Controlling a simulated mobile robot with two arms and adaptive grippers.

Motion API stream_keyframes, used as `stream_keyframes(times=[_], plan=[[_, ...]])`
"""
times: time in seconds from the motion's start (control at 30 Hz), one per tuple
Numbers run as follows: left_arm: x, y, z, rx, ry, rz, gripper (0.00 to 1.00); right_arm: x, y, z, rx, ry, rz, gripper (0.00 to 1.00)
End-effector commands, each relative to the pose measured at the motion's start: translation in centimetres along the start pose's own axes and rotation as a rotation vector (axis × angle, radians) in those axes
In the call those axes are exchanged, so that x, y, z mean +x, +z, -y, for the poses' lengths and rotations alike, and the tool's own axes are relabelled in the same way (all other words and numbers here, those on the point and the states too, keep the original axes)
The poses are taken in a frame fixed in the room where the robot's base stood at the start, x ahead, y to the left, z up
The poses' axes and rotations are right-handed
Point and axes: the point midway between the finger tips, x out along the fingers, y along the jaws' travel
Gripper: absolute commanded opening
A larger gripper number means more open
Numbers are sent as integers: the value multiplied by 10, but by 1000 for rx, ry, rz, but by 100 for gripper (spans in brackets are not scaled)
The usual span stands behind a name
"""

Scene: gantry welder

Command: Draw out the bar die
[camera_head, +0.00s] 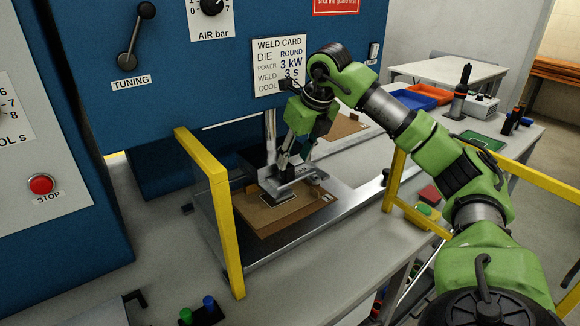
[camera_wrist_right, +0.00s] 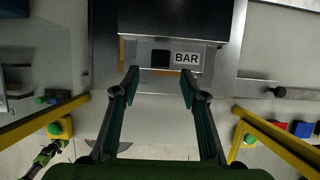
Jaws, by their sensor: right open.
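In the head view my right gripper (camera_head: 283,163) reaches down into the welder over the metal tooling. The gripper and arm partly hide the die there, and I cannot tell whether the fingers touch it.
Yellow guard posts (camera_head: 221,215) stand on both sides of the work area. A brown board (camera_head: 262,219) lies under the tooling. The blue machine front (camera_head: 210,80) with the weld card (camera_head: 279,66) rises behind.

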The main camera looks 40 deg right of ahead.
Motion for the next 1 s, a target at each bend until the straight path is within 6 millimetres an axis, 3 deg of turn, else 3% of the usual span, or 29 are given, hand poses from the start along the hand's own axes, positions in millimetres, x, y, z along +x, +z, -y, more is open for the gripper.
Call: stream_keyframes(times=[0.1,0.3,0.73,0.9,1.0], plan=[[-4,-11,1,0,-1,-16,34,22,-1,1,1,-2,-4,40],[-8,-18,2,0,-2,-26,34,48,0,0,0,-1,-3,40],[-9,-9,1,0,-1,-13,34,58,0,1,0,-1,0,40],[-9,-9,1,-1,-1,-12,34,58,0,0,0,-1,0,0],[-9,-9,1,-1,-1,-11,34,56,2,1,1,-1,6,0]])
